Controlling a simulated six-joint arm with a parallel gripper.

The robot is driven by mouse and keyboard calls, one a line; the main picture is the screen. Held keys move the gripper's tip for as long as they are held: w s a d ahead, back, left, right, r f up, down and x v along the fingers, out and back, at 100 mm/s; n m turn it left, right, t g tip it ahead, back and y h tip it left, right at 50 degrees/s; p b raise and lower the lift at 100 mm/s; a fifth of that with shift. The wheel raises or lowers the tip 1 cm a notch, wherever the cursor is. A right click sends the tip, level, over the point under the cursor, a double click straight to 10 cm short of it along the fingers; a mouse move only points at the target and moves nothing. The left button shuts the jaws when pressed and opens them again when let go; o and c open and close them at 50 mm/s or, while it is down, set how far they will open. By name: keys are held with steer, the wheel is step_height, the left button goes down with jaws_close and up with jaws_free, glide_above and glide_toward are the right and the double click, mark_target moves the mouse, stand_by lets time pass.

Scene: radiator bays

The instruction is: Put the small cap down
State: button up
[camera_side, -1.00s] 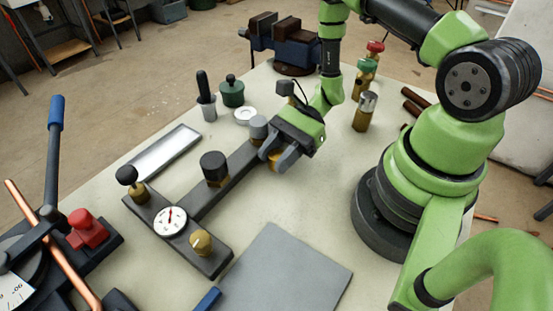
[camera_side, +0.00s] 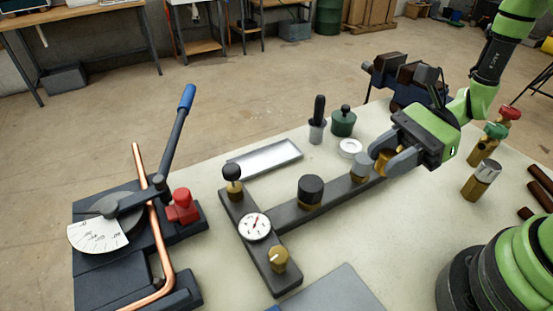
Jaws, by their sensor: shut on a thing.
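My gripper (camera_side: 390,160) is at the far right end of the dark T-shaped bar (camera_side: 335,190). Its grey fingers are closed around a small brass-coloured piece (camera_side: 389,154), which I take to be the small cap. The fingers hide part of it, and I cannot tell whether it touches the bar or table. A grey-topped fitting (camera_side: 363,162) stands on the bar just left of the fingers. Further along the bar are a black-topped brass fitting (camera_side: 311,187), a dial gauge (camera_side: 255,226), a black ball knob (camera_side: 232,172) and a brass knob (camera_side: 278,256).
A metal tray (camera_side: 265,158), a white ring-shaped item (camera_side: 350,148), a green container (camera_side: 343,122) and a black-handled tool (camera_side: 318,122) lie behind the bar. A blue vise (camera_side: 400,85) is behind my gripper. Brass cylinders (camera_side: 481,180) stand right. A pipe bender (camera_side: 150,215) is left.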

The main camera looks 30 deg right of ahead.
step_height(320, 180, up, 4)
steer(key=shift+f, duration=0.2)
steer(key=shift+w+r, duration=0.1)
steer(key=shift+w, duration=0.25)
steer(key=w+a+f+m+t+h, duration=0.1)
steer(key=w+a+m+t, duration=0.1)
steer(key=w, duration=0.4)
steer(key=w+a+f+m+t+h, duration=0.1)
steer(key=w+a+m+t, duration=0.15)
steer(key=w, duration=0.45)
steer(key=m+t+h, duration=0.4)
steer(key=m, duration=0.1)
glide_above(265, 160)
steer(key=shift+n, duration=0.25)
step_height(265, 160, down, 8)
steer(key=shift+f, duration=2.45)
steer(key=o, duration=0.7)
steer(key=shift+f, duration=0.15)
